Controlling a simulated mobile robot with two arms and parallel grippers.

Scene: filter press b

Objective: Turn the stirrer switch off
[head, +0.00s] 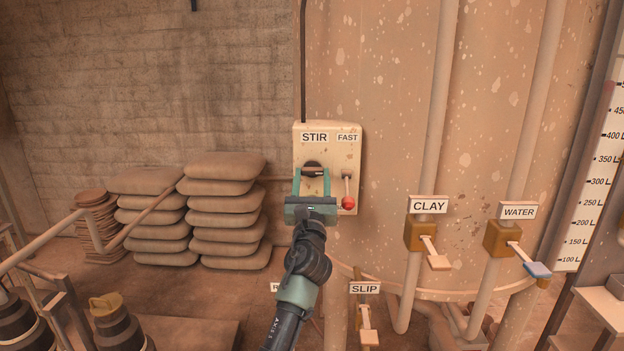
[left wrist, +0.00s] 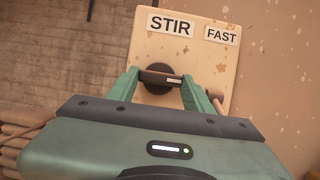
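The stirrer switch (left wrist: 160,78) is a black rotary knob with a bar handle and a pale mark near the right end. It sits under the STIR label on a cream panel (head: 326,204); the knob's top also shows in the head view (head: 312,165). The bar lies nearly level in the left wrist view. My left gripper (head: 312,174) is at the knob, its green fingers apart, one at each end of the bar. Whether they press on it I cannot tell. My right gripper is not in view.
Right of the knob is a red-tipped lever (head: 348,202) under the FAST label, close to my right-hand finger. CLAY (head: 439,262), WATER (head: 537,269) and SLIP (head: 368,337) valve levers are lower right. Stacked sacks (head: 225,220) stand to the left.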

